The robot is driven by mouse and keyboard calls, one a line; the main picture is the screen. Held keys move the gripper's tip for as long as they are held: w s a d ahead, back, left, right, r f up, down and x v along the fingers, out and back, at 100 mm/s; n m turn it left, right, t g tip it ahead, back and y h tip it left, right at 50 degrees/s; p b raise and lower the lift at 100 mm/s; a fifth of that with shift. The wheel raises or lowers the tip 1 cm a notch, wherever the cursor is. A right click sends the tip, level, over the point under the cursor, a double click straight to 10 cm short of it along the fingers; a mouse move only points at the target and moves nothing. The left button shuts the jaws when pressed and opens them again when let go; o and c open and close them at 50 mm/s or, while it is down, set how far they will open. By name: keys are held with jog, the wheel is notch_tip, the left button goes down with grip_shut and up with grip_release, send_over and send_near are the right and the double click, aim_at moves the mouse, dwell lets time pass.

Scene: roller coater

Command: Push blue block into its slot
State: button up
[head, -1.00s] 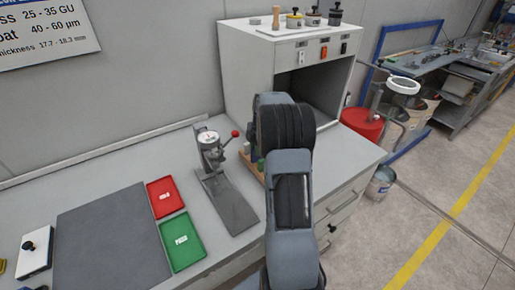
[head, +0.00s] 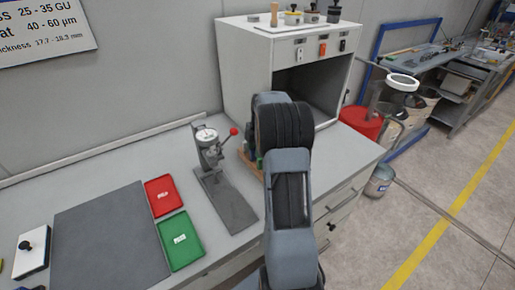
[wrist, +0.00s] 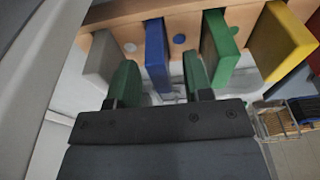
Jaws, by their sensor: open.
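The blue block (wrist: 156,54) stands out from a light wooden rack (wrist: 185,18) in the wrist view. My gripper (wrist: 161,68) is open, with one green-tipped finger on each side of the blue block. Gaps show between both fingers and the block, so it is not gripped. A grey block (wrist: 102,58) is left of it; a green block (wrist: 220,46) and a yellow block (wrist: 284,44) are to the right. The blue block's slot cannot be made out. In the head view my arm hides most of the rack (head: 249,168) and the blocks.
A gauge on a stand (head: 209,150) with a red-knobbed lever is close left of my arm. A grey cabinet (head: 246,62) with an open front stands behind. A red tray (head: 162,196) and a green tray (head: 180,240) lie beside a dark mat (head: 108,240).

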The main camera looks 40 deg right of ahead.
notch_tip(320, 180, up, 3)
jog(key=shift+r, duration=0.15)
jog(key=s+a+r+b, duration=0.3)
jog(key=s+a+r, duration=0.3)
jog(key=s+r, duration=0.3)
jog(key=s, duration=0.3)
jog(key=shift+s+r+b, duration=0.3)
jog(key=shift+b, duration=0.05)
